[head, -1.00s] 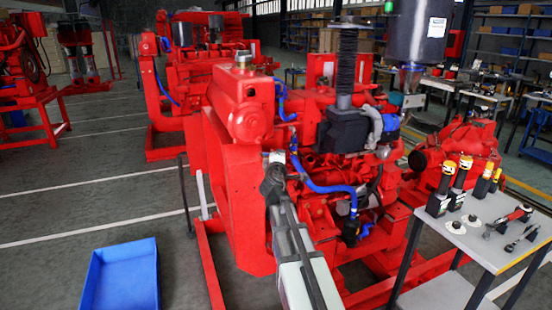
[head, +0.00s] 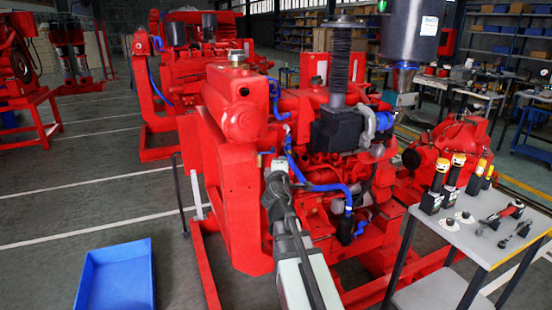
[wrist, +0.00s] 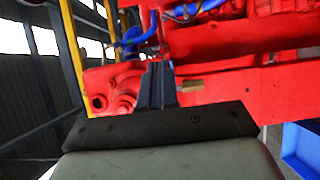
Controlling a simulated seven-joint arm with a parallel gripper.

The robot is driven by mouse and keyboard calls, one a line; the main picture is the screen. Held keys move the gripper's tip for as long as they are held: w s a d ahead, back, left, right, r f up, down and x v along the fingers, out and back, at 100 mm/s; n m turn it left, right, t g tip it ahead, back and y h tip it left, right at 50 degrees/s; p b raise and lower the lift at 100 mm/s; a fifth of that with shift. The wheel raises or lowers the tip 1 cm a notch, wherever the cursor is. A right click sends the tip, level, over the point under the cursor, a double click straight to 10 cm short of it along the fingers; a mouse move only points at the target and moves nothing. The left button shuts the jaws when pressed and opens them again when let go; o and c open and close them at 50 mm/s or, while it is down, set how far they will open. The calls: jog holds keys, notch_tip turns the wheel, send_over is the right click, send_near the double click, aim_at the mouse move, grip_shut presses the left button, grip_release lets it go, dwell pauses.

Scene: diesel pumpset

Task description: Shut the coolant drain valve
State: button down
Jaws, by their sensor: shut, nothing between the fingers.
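In the wrist view, my gripper (wrist: 156,84) points at the red engine, its dark fingers together and empty. A small brass-coloured fitting (wrist: 190,87) sticks out from the red metal just right of the fingers. It may be the coolant drain valve, but its handle and setting cannot be made out. I cannot tell whether the fingers touch it. In the head view, my arm reaches up to the near side of the red pumpset (head: 235,180). The fingertips cannot be made out there, and I cannot pick out the valve in that view.
A blue bin (head: 148,275) lies on the floor at left and also shows in the wrist view (wrist: 301,150). A blue hose (head: 325,187) runs along the engine close to my arm. A tool table (head: 475,245) stands at right. The floor at left is mostly clear.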

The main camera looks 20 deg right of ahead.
jog(key=s, duration=0.2)
jog(key=s+d, duration=0.1)
jog(key=s, duration=0.2)
jog(key=shift+s+d, duration=0.35)
dwell(0.3)
